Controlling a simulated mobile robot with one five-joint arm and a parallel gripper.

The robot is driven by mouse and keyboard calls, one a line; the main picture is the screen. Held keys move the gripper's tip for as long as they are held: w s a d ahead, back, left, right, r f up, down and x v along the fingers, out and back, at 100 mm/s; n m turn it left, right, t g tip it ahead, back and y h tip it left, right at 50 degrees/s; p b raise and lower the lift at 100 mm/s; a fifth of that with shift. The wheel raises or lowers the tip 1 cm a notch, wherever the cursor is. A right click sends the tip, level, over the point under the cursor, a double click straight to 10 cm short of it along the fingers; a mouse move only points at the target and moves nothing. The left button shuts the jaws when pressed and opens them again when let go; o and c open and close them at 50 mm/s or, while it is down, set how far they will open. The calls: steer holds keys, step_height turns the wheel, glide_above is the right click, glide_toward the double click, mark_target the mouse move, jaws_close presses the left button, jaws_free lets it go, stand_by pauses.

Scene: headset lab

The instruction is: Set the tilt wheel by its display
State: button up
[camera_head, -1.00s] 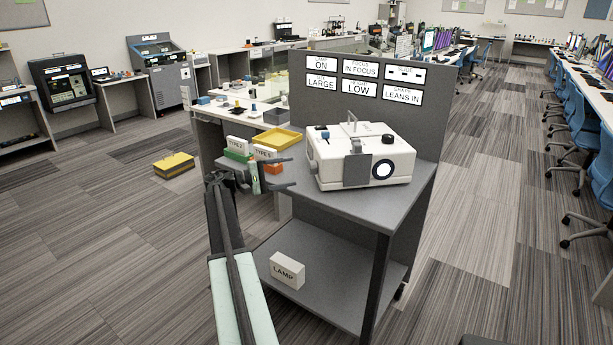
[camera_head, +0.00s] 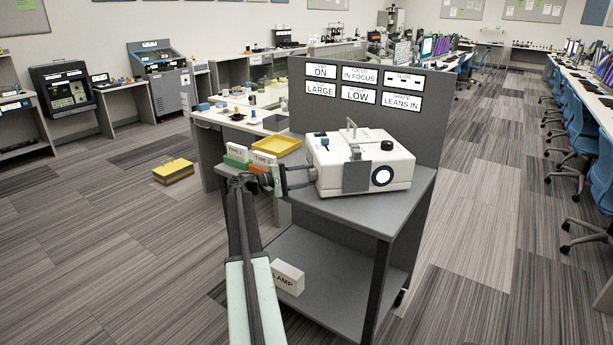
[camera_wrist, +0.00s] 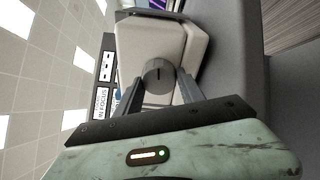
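A white projector (camera_head: 338,185) sits on a grey cart with a black knob, a blue part and a round lens on it. In the wrist view a round grey wheel (camera_wrist: 158,75) stands out from the projector's side. My gripper (camera_wrist: 160,78) is open, one finger on each side of this wheel; whether they touch it I cannot tell. In the head view my gripper (camera_head: 312,176) reaches the projector's left side, and the wheel is hidden there. The display panel behind has several signs; the shape sign (camera_head: 401,102) reads "LEANS IN", and the others include "ON", "IN FOCUS", "LARGE" and "LOW".
Cards labelled "TYPE" (camera_head: 236,154) and a yellow tray (camera_head: 276,147) lie just left of the projector. A box marked "LAMP" (camera_head: 288,278) is on the lower shelf. A yellow-and-black case (camera_head: 173,171) stands on the floor. Blue chairs line the right.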

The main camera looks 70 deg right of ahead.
steer(key=shift+c, duration=0.7)
steer(key=shift+f+m+b, duration=0.15)
steer(key=shift+m+b, duration=0.25)
steer(key=shift+m, duration=0.4)
steer(key=shift+m+g, duration=0.3)
steer(key=shift+m, duration=0.6)
steer(key=o, duration=1.4)
steer(key=shift+c, duration=0.2)
steer(key=shift+w, duration=0.1)
steer(key=v, duration=0.7)
steer(key=shift+w+a+b, duration=0.2)
steer(key=shift+a+b, duration=0.05)
steer(key=shift+b, duration=0.1)
